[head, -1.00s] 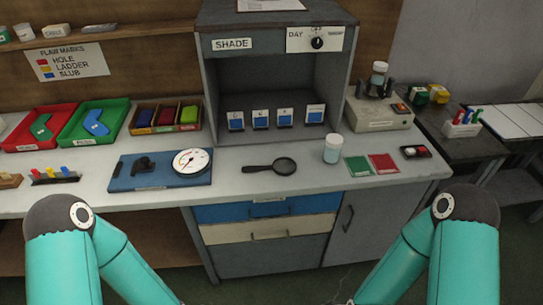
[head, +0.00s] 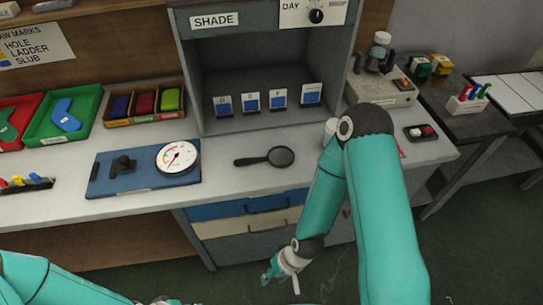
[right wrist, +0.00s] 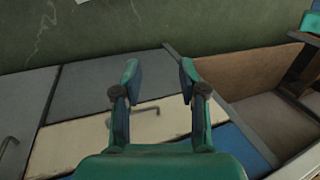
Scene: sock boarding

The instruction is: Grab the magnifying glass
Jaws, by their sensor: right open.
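The black magnifying glass (head: 280,156) lies flat on the grey bench top in the head view. Its handle points left toward the blue board with the dial. My right gripper (head: 267,274) is low in front of the drawers, below the bench edge and well short of the magnifying glass. In the right wrist view the right gripper (right wrist: 158,78) is open, with nothing between its fingers, facing the drawer fronts. The magnifying glass is not in the right wrist view. My left arm crosses the bottom left of the head view; its gripper is out of the frame.
The blue board (head: 130,181) with a dial gauge (head: 178,157) sits left of the magnifying glass. The shade booth (head: 265,85) stands behind it. A pale jar (head: 329,130) and a red card are partly hidden by my right arm. The bench around the glass is clear.

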